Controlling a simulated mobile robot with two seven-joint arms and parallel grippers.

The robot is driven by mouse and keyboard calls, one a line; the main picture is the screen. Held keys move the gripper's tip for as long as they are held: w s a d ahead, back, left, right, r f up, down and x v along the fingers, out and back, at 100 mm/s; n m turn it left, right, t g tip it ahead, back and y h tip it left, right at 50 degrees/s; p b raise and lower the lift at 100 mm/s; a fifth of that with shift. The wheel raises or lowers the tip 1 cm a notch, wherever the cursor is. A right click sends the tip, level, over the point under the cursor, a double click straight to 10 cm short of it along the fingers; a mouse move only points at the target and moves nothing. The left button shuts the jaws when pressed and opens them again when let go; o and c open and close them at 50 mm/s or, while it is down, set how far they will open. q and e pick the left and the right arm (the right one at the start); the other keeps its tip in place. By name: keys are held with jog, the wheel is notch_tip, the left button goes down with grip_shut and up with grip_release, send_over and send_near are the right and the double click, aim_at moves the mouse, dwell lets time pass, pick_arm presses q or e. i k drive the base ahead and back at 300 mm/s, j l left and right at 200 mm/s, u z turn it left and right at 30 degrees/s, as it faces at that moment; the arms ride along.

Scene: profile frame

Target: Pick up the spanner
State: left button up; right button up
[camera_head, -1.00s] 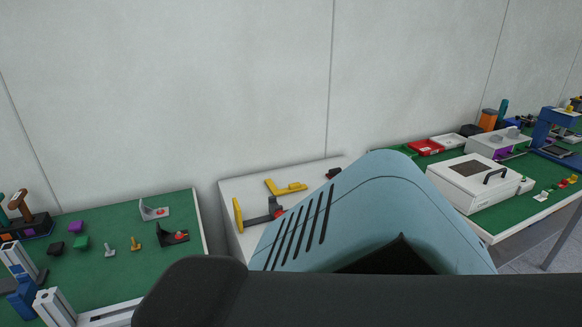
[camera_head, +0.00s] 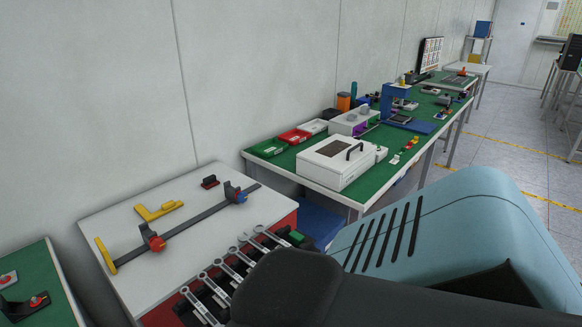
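Several silver spanners (camera_head: 232,268) lie side by side in a row along the front edge of a white-topped bench, at the lower middle of the head view. They rest in a dark rack, and their ring ends point up and away. My own dark and light-blue body parts cover the right end of the row and what lies below it. Neither of my grippers shows in this view.
The white bench top (camera_head: 120,220) holds a long dark bar clamp (camera_head: 190,228), a yellow angle piece (camera_head: 158,210) and a small dark block (camera_head: 209,182). A green-topped bench (camera_head: 262,157) behind carries a white box (camera_head: 335,163) and trays. Open floor (camera_head: 520,155) lies at the right.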

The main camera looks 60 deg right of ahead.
aim_at(235, 278)
jog(key=l+z, duration=0.1)
jog(key=z, duration=1.35)
